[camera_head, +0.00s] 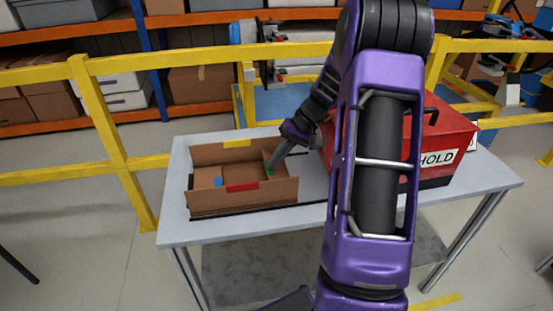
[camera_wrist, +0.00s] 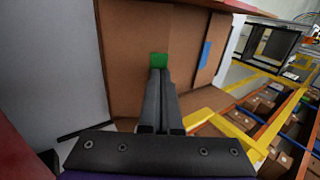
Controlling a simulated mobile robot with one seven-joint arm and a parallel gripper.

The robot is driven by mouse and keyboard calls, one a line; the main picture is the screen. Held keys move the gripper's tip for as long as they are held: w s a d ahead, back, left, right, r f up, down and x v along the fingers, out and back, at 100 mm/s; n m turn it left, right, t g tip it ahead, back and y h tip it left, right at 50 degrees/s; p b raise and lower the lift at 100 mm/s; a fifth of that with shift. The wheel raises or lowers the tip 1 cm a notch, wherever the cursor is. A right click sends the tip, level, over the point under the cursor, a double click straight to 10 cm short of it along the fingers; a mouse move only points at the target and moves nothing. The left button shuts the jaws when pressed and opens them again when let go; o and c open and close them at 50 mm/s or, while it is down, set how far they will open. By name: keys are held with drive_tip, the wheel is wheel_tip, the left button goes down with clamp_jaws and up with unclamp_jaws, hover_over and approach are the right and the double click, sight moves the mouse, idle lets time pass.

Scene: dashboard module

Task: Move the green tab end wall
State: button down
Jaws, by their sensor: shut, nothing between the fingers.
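An open cardboard box stands on the table, with the green tab end wall (camera_head: 267,157) at its right end. In the wrist view this brown wall (camera_wrist: 130,60) lies under my fingers, and its green tab (camera_wrist: 158,60) shows just beyond the fingertips. My gripper (camera_head: 273,167) is shut and empty, pointing down at the green tab. In the wrist view the fingers (camera_wrist: 160,75) are together and overlap the wall; I cannot tell whether they touch it. The wall's exact tilt is unclear.
The box's front wall has a red tab (camera_head: 242,187), its back wall a yellow tab (camera_head: 237,143), and a blue tab (camera_head: 218,182) is at the left. A red HOLD case (camera_head: 440,135) stands right on the grey table (camera_head: 480,185). Yellow railing (camera_head: 180,58) runs behind.

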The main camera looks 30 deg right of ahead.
drive_tip(key=shift+a, duration=0.15)
drive_tip(key=shift+w+a+f+g+h+p, duration=0.25)
drive_tip(key=shift+a+h, duration=0.2)
drive_tip(key=shift+h, duration=0.35)
drive_tip(key=shift+a+f+g+h+p, duration=0.15)
drive_tip(key=shift+a+f+h+p, duration=0.2)
drive_tip(key=shift+h, duration=0.45)
drive_tip(key=shift+w+a+f+h, duration=0.1)
drive_tip(key=shift+a+f+h, duration=0.25)
drive_tip(key=shift+f+h, duration=0.3)
drive_tip(key=shift+a+f, duration=0.15)
drive_tip(key=shift+f, duration=0.1)
